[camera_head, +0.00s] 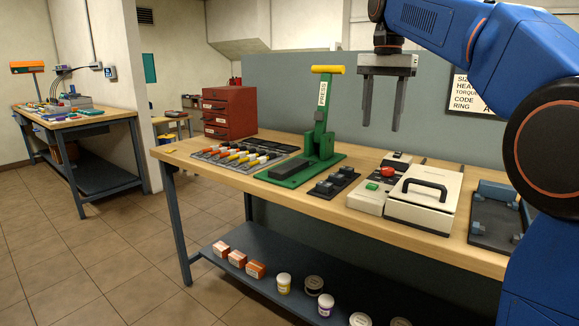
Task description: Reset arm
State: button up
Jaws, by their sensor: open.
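My blue arm reaches in from the right in the head camera view. My gripper (382,128) hangs from it, fingers pointing down. The two grey fingers are apart with nothing between them. It is above the wooden workbench (345,203), in front of the grey back panel, and touches nothing that I can see.
On the bench are a red drawer cabinet (229,112), a tray of colourful-handled tools (245,155), a green press (316,148), a dark fixture (335,183), a white case (425,199) and a dark tray (494,228). Boxes and jars stand on the lower shelf (262,267).

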jog(key=s+d+f+n+t, duration=0.2)
jog(key=s+d+f+n, duration=0.1)
jog(key=s+f, duration=1.3)
jog(key=s+d+f+n+t, duration=0.2)
jog(key=s+f+n, duration=0.3)
jog(key=s+f, duration=1.1)
notch_tip(320, 180, down, 3)
jog(key=shift+s+d+t, duration=0.3)
jog(key=shift+s+d, duration=0.1)
jog(key=shift+d, duration=0.25)
